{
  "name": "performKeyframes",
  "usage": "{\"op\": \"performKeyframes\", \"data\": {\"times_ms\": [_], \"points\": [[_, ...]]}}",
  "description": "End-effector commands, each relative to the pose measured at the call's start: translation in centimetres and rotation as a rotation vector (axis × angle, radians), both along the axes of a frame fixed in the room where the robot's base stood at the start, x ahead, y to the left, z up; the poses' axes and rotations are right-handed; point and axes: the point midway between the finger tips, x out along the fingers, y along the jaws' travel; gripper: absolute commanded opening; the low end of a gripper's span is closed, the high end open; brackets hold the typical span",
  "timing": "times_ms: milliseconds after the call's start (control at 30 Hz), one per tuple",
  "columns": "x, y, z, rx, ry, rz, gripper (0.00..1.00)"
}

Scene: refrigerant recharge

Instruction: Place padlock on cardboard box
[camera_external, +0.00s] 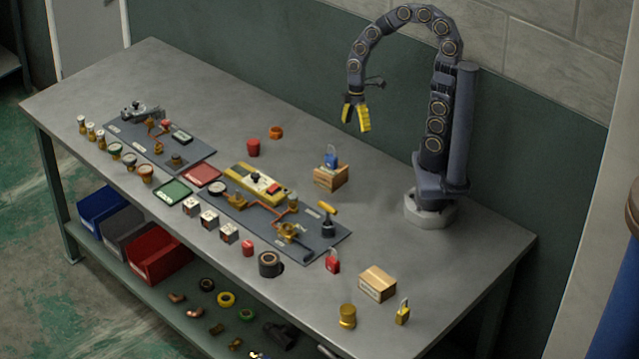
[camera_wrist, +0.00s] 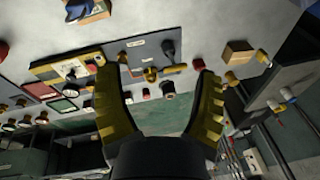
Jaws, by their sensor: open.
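Three padlocks are in the external view: a red one (camera_external: 333,262) on the table at the mat's right corner, a yellow one (camera_external: 402,313) right of the cardboard box, and a blue one (camera_external: 331,160) on a small wooden crate (camera_external: 331,179). The closed tan cardboard box (camera_external: 377,284) stands near the table's front right. My gripper (camera_external: 355,123) is open and empty, high above the table behind the crate. In the wrist view, its yellow fingers (camera_wrist: 158,73) are spread apart, and the cardboard box (camera_wrist: 237,53) shows at upper right.
A grey mat (camera_external: 335,235) carries gauges and copper piping. A brass cylinder (camera_external: 347,316) stands left of the yellow padlock. A red cup (camera_external: 253,147) and orange ring (camera_external: 276,132) are further back. Bare table lies between my base and the cardboard box.

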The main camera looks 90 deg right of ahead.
Motion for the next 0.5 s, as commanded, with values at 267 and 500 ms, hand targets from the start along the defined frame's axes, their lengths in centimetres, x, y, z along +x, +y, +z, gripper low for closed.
{"op": "performKeyframes", "data": {"times_ms": [267,500], "points": [[-8.2,6.1,4.3,-0.207,0.195,-0.367,0.67],[-10.9,6.7,5.0,-0.266,0.225,-0.522,0.67]]}}
